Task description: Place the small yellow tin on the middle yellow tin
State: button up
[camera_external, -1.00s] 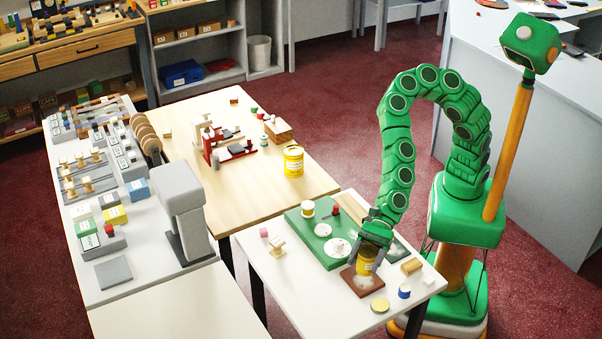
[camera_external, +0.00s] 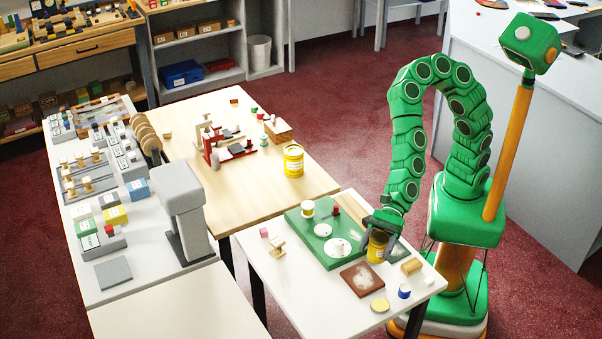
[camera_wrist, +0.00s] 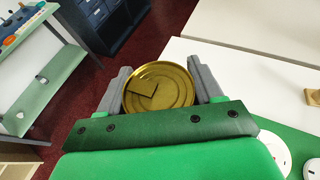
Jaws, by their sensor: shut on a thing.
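My gripper (camera_external: 377,232) is shut on a yellow tin (camera_external: 377,248), which hangs upright above the right part of the white table. In the wrist view, the tin's round gold end (camera_wrist: 160,88) sits between the two grey fingers. A larger yellow tin (camera_external: 293,161) with a white label stands on the wooden table to the left and behind. I cannot tell for certain which of these is the small tin and which is the middle one.
The green board (camera_external: 311,245) carries white discs and a small red piece. A brown square plate (camera_external: 361,279) with a pale patch lies in front.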

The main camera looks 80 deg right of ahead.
jog(key=shift+d, duration=0.1)
jog(key=w+d+r+m+t+h, duration=0.1)
jog(key=w+d+m+t+h, duration=0.15)
jog(key=w+d, duration=0.6)
jog(key=w+d+r+m+t+h, duration=0.15)
jog(key=w+d+m+t, duration=0.35)
jog(key=w, duration=0.7)
jog(key=w+d+r+m+t+h, duration=0.1)
jog(key=w+d+m+h, duration=0.15)
jog(key=w+d, duration=0.7)
jog(key=m+h, duration=0.9)
jog(key=h, duration=0.2)
send_over(290, 148)
notch_tip(290, 148, down, 2)
jog(key=f, duration=0.1)
jog(key=shift+t, duration=0.45)
jog(key=shift+a+f, duration=0.1)
jog(key=shift+f, duration=3.4)
jog(key=shift+f, duration=0.15)
jog(key=o, duration=1.3)
jog(key=shift+c, duration=0.2)
